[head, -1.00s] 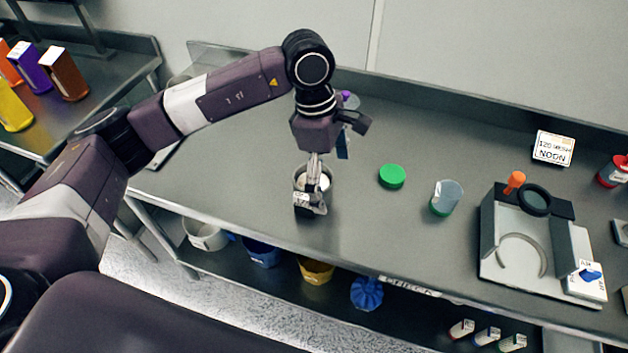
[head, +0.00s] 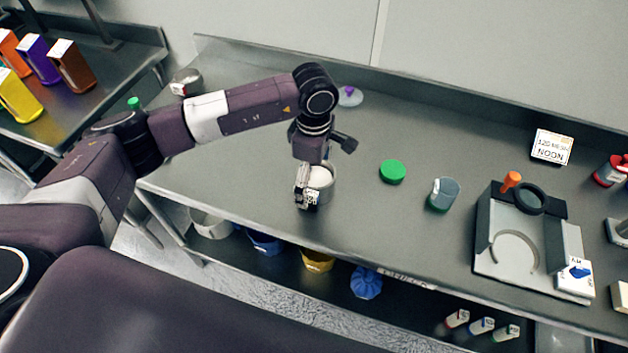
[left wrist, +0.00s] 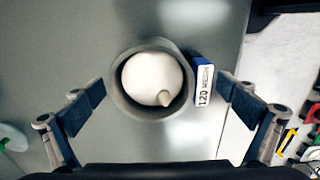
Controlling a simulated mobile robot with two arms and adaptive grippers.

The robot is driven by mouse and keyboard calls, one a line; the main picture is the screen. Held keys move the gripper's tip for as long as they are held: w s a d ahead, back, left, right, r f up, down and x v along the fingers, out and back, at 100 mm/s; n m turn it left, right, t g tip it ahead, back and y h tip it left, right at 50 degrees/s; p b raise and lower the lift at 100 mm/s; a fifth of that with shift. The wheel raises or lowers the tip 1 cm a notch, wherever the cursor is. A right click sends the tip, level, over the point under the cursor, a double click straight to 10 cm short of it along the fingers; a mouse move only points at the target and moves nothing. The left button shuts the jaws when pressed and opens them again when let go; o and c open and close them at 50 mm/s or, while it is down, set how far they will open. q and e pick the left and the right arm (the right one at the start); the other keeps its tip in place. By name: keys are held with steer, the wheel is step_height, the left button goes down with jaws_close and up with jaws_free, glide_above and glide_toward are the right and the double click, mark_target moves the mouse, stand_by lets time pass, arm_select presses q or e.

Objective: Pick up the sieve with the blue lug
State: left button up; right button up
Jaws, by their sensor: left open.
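The sieve with the blue lug (left wrist: 202,80) is a grey round cup (left wrist: 122,98) holding white powder with a small pale pointed piece on it. Its lug bears a white "120 MESH" label. In the head view the sieve (head: 328,190) stands upright on the bench near the front edge, partly hidden by my left gripper (head: 303,185). In the left wrist view my left gripper (left wrist: 161,90) is open, with one finger left of the sieve and the other right of the lug. Both fingers look apart from it. My right gripper is out of view.
A purple-knobbed lid (head: 350,96), a green disc (head: 391,172), a green-based jar (head: 443,194) and a grey fixture with an orange knob (head: 511,181) stand on the bench (head: 420,235). A sign (head: 552,147) reads "120 MESH NOON". Another labelled cup (head: 187,80) is back left.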

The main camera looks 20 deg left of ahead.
mark_target(314, 184)
arm_select(q)
steer(key=shift+c, duration=0.6)
steer(key=c, duration=1)
steer(key=shift+c, duration=1.2)
step_height(314, 184, up, 20)
steer(key=b, duration=0.5)
